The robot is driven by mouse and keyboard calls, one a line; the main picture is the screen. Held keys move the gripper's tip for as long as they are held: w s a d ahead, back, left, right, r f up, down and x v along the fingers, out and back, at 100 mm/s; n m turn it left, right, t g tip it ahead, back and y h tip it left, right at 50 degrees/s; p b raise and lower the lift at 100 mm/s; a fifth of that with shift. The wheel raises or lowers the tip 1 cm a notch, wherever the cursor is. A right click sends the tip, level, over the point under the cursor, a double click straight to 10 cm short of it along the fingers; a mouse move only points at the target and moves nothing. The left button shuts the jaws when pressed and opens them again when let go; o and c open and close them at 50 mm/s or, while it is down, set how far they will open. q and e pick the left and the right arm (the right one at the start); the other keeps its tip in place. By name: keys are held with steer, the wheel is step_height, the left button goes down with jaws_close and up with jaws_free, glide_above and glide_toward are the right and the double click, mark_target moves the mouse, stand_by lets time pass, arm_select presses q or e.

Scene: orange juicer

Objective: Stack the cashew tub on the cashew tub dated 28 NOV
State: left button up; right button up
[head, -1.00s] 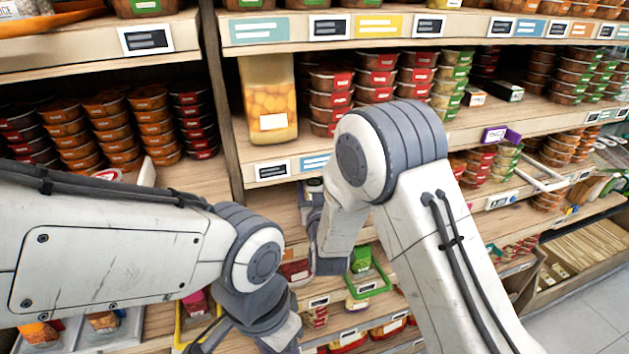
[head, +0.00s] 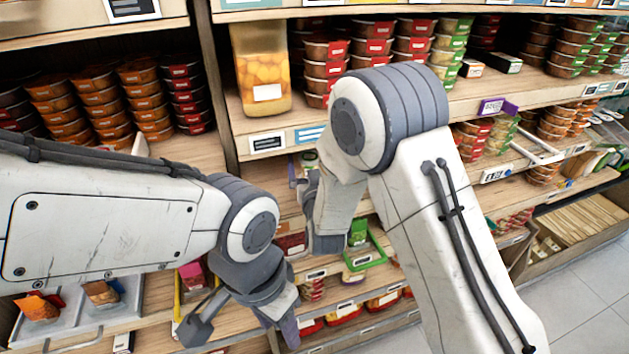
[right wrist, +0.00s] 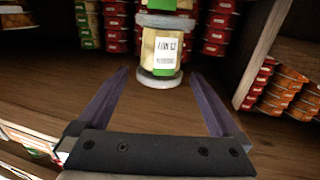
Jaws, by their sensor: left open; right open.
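In the right wrist view, which looks upside down, a cashew tub (right wrist: 160,50) with pale contents, a white printed label, a green patch and a grey lid lies straight ahead. A second tub (right wrist: 168,4) adjoins its far end and is cut off by the frame edge; its date is not readable. My right gripper (right wrist: 160,77) is open, its fingertips at either side of the lid, with no visible grip. In the head view, my right gripper (head: 303,190) is mostly hidden by its wrist at the middle shelf. My left gripper (head: 240,330) is open and empty, low in front of the shelves.
Stacks of red-lidded tubs (right wrist: 218,25) stand close beside the cashew tubs. A large yellow jar (head: 262,75) stands on the shelf above. A green tray (head: 368,255) lies below my right gripper. The floor (head: 590,275) at right is clear.

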steer(key=s+d, duration=0.1)
steer(key=s, duration=0.9)
steer(key=shift+s+p, duration=0.15)
steer(key=shift+p, duration=0.25)
steer(key=shift+d, duration=0.15)
